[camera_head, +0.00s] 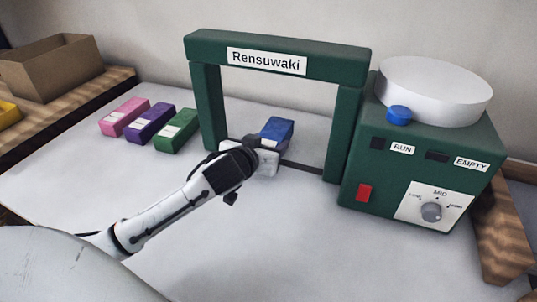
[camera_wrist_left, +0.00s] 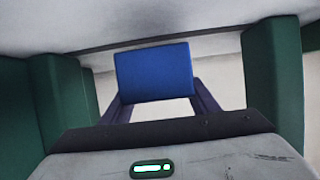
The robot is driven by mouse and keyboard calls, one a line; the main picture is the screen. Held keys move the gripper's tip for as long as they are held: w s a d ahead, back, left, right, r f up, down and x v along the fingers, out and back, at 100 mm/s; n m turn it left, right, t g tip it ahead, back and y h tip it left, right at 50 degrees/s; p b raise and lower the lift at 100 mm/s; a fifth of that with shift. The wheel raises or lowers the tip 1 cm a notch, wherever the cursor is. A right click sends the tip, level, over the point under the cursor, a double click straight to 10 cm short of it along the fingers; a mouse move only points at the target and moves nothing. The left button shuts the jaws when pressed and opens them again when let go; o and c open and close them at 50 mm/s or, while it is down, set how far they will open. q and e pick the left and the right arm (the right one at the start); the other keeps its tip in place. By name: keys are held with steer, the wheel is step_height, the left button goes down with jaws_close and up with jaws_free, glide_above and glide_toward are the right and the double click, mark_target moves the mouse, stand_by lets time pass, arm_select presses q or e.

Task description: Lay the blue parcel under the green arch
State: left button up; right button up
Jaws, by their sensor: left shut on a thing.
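The blue parcel (camera_head: 278,130) is a small block with a pale label, seen in the opening of the green arch (camera_head: 280,62), which carries the sign "Rensuwaki". My left gripper (camera_head: 270,146) reaches in from the left at the arch's opening and is shut on the parcel. In the left wrist view the blue parcel (camera_wrist_left: 154,72) sits between the two dark fingers (camera_wrist_left: 155,105), with green arch posts (camera_wrist_left: 270,75) on both sides. Whether the parcel touches the table is hard to tell. My right gripper is not in view.
Pink (camera_head: 125,117), purple (camera_head: 151,122) and green (camera_head: 177,130) parcels lie left of the arch. A green machine (camera_head: 428,165) with a white round top (camera_head: 435,90) adjoins the arch on the right. A cardboard box (camera_head: 50,68) stands at the back left. The front of the white table (camera_head: 290,240) is clear.

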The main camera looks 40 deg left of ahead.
arm_select(q)
step_height(320, 180, down, 3)
steer(key=shift+f, duration=0.1)
steer(key=o, duration=1.3)
steer(key=shift+f, duration=0.1)
steer(key=v, duration=1.2)
